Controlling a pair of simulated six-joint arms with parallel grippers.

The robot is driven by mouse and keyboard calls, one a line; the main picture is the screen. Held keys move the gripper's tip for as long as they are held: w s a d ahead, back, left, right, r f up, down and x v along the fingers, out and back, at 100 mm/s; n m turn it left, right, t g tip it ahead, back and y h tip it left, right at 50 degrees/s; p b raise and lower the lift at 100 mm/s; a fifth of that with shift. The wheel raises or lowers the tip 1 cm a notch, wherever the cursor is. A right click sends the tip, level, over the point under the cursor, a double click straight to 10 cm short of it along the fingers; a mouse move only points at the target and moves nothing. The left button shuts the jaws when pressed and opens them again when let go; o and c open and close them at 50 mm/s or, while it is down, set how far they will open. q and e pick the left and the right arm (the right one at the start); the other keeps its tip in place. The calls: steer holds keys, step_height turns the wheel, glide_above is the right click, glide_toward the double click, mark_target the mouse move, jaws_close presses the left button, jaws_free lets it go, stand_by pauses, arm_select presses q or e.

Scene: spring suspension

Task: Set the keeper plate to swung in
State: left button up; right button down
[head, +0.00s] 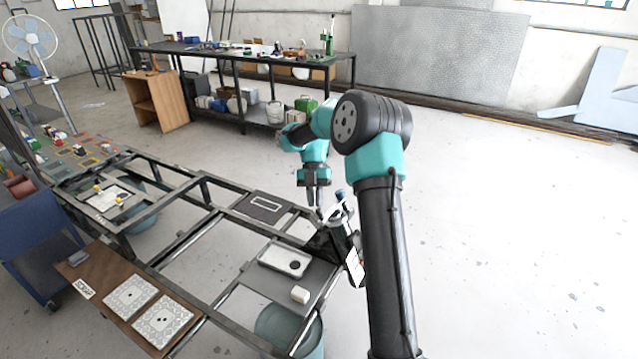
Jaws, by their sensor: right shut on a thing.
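My right gripper (318,206) reaches down at the upper end of a dark bracket assembly (322,240) on the frame's right side. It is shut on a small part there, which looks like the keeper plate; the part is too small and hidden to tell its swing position. Beside the fingertips, a pale metal piece (337,212) and a blue-topped part (341,194) show on the assembly. My own right arm stands close to the assembly and covers some of its right side. My left gripper is not in view.
The dark metal frame (205,182) spans the left and middle. A white tray (285,260) with a dark round spot and a small white block (300,295) lie on a grey plate. A brown board (110,275) holds patterned tiles. Floor at right is clear.

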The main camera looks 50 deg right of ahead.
steer(key=shift+s+a+f, duration=0.25)
steer(key=shift+s+a, duration=0.2)
steer(key=shift+a, duration=0.15)
steer(key=w+d+r, duration=0.3)
steer(key=w+r, duration=0.3)
steer(key=w, duration=0.5)
stand_by(0.6)
stand_by(0.4)
